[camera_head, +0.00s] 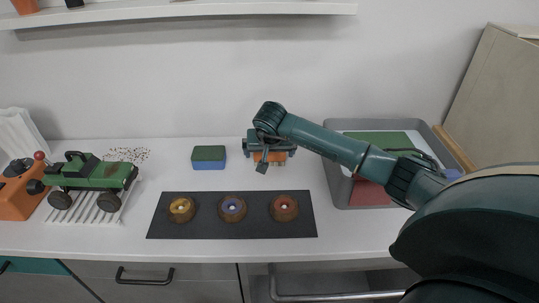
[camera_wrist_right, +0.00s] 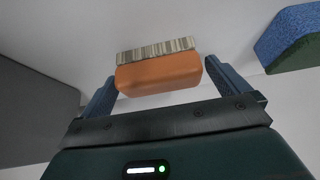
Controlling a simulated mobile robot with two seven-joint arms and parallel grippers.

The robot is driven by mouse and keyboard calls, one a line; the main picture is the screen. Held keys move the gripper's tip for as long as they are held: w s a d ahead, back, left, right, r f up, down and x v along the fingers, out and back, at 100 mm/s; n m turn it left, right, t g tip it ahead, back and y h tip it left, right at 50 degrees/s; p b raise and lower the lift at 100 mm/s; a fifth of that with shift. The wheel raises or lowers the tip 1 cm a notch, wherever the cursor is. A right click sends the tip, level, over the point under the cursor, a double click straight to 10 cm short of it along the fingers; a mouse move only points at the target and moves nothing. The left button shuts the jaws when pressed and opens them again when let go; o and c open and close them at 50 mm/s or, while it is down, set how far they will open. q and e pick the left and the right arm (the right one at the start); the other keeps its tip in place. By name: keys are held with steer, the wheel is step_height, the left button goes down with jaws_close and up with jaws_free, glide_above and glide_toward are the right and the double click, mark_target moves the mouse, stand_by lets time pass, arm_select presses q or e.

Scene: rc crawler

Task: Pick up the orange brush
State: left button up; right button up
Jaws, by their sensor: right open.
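The orange brush (camera_head: 279,157) lies on the white table near the back wall, mostly hidden by my right gripper (camera_head: 263,160) in the head view. In the right wrist view, the brush (camera_wrist_right: 158,76) shows an orange body with a strip of grey and beige striped bristles along its far side. My right gripper (camera_wrist_right: 159,72) is open, with one finger at each end of the brush. The right finger looks very close to the orange body; I cannot tell whether it touches. My left gripper is not in view.
A green and blue sponge (camera_head: 208,164) lies just left of the brush. A dark mat (camera_head: 160,228) with three round wheels is in front. A green crawler (camera_head: 98,174) stands on a white rack at left. A grey tray (camera_head: 338,193) is at right.

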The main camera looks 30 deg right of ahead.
steer(key=c, duration=0.9)
steer(key=shift+r, duration=0.1)
step_height(320, 180, up, 9)
steer(key=shift+r+b, duration=0.1)
steer(key=shift+b, duration=0.4)
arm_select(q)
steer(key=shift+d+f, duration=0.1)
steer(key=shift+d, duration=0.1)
arm_select(e)
steer(key=shift+r, duration=0.35)
